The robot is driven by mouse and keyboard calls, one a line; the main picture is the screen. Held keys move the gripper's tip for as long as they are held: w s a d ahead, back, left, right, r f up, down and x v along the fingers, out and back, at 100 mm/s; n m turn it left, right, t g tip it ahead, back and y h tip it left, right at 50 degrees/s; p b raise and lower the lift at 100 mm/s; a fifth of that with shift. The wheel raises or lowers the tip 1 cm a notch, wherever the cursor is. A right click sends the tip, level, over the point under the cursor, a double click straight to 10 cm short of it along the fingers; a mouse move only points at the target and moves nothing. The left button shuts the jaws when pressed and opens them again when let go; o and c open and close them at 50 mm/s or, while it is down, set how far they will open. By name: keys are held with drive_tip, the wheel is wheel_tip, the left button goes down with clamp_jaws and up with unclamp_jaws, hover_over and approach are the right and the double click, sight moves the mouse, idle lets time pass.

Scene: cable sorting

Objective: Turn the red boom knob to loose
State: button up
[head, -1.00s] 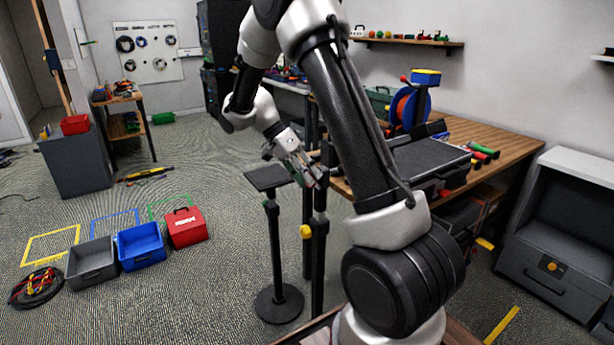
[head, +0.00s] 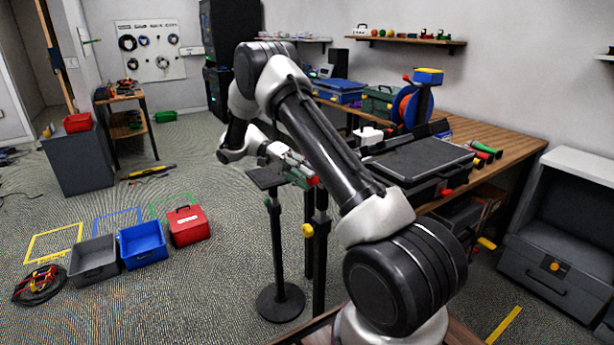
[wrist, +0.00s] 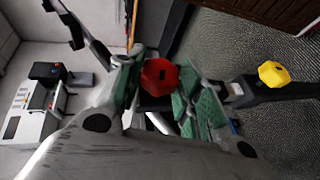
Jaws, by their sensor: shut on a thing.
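The red boom knob (wrist: 160,77) is a faceted knob seen between the two green-padded fingers of my gripper (wrist: 158,88) in the wrist view. My gripper is shut on it. In the head view my gripper (head: 304,174) is at the top of a black stand (head: 320,255), and a small red part of the knob (head: 314,181) shows at its tips. The fingers hide the knob's sides. I cannot tell which setting the knob is at.
A yellow knob (head: 307,230) is lower on the stand; it also shows in the wrist view (wrist: 273,74). A flat-topped black stand (head: 265,178) is close to my gripper. The wooden workbench (head: 500,130) is to the right. Bins (head: 95,262) are on the floor left.

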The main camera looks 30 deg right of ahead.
idle(0.4)
drive_tip(key=o, duration=1)
